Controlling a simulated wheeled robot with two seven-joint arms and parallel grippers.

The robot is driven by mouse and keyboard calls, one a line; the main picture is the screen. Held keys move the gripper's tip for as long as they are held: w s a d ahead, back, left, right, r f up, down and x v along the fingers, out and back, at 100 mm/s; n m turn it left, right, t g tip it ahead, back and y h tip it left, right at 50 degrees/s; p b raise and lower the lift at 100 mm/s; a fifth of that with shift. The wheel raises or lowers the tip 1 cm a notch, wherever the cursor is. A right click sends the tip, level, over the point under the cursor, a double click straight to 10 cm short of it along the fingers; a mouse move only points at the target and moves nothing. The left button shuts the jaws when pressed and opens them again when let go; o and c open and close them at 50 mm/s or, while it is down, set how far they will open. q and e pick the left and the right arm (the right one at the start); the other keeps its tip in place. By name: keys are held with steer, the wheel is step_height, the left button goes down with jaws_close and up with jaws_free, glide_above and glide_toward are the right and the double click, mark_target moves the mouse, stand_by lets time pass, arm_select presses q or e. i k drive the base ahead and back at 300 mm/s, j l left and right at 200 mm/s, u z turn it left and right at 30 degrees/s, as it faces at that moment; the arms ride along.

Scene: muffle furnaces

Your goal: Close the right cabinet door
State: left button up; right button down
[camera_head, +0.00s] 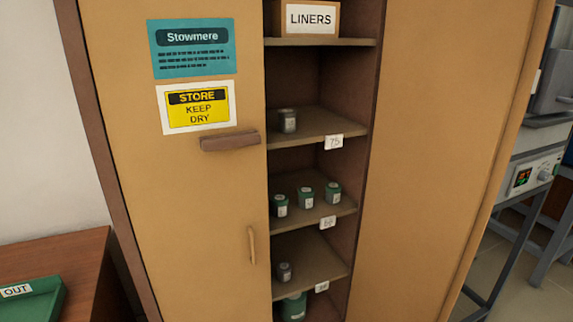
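The tan cabinet's right door (435,150) stands open on the right side of the head view. It is swung outward, and its broad plain face is turned toward the shelves and me. I see no handle on this face. The left door (180,210) is shut and carries a brown horizontal bar (230,141) and a small vertical handle (252,245). Between the doors the shelves (318,122) are exposed. Neither of my grippers is in view.
The shelves hold a LINERS box (311,19), a grey jar (287,121) and several green-lidded jars (305,197). A brown desk (75,265) with a green OUT tray (32,299) stands at lower left. Grey equipment (530,175) on a metal frame stands beyond the right door.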

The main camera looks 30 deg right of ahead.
mark_target(457, 80)
steer(key=k+l, duration=0.1)
steer(key=l, duration=0.45)
steer(key=l+u, duration=0.1)
steer(key=l, duration=0.5)
steer(key=k+l, duration=0.15)
steer(key=l, duration=0.4)
steer(key=k+l, duration=0.15)
steer(key=l, duration=0.45)
steer(key=k+l+u, duration=0.1)
steer(key=l, duration=0.45)
steer(key=k+l, duration=0.1)
steer(key=l, duration=0.45)
steer(key=k+l+u, duration=0.1)
steer(key=l, duration=0.45)
steer(key=k+l, duration=0.15)
steer(key=l, duration=0.4)
